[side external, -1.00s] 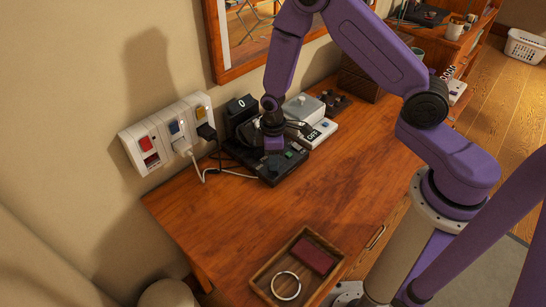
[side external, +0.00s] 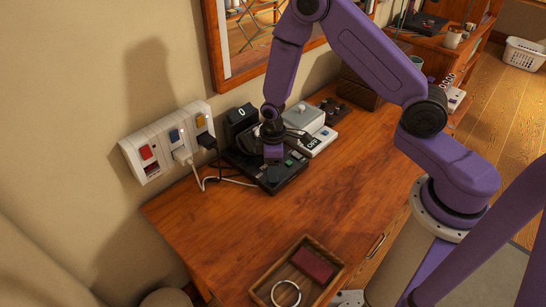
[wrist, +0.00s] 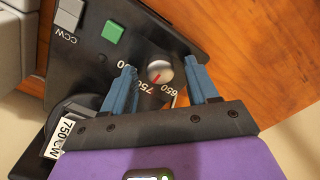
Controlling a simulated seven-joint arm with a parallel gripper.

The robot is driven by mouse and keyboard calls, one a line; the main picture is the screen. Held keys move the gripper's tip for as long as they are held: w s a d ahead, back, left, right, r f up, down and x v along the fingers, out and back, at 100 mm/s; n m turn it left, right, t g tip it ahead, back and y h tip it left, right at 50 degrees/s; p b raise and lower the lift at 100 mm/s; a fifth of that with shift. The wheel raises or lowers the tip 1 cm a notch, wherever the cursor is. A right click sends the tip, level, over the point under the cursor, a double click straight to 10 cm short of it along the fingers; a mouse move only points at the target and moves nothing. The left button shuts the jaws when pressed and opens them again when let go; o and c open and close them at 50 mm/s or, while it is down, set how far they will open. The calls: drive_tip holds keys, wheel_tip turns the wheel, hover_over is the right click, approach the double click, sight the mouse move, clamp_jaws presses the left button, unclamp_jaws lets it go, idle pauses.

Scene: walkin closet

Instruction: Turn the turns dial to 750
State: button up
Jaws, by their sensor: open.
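The turns dial (wrist: 160,72) is a small round silver knob with a red pointer mark, on a black control panel (wrist: 75,72). The mark appears to point down-left in the wrist view, near the printed 750; a 650 label is beside it. My gripper (wrist: 159,66) is open, with one blue finger on each side of the knob. I cannot tell whether the fingers touch it. In the side view my gripper (side external: 273,153) is low over the black machine (side external: 283,178), and it hides the dial there.
A display reading 0 (side external: 241,113) stands behind. A grey box (side external: 304,115) is to the right, wall sockets with cables (side external: 167,140) to the left. A wooden tray (side external: 331,250) stands in front; the desktop between is clear.

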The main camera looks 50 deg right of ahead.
wheel_tip(320, 180, up, 17)
drive_tip(key=shift+r, duration=0.2)
idle(0.5)
drive_tip(key=s+r+n, duration=0.1)
drive_tip(key=s+r, duration=0.2)
drive_tip(key=s, duration=1)
drive_tip(key=s+d+r+n, duration=0.1)
drive_tip(key=s+r, duration=0.3)
drive_tip(key=s, duration=0.9)
drive_tip(key=shift+s+n, duration=0.35)
drive_tip(key=shift+n, duration=0.45)
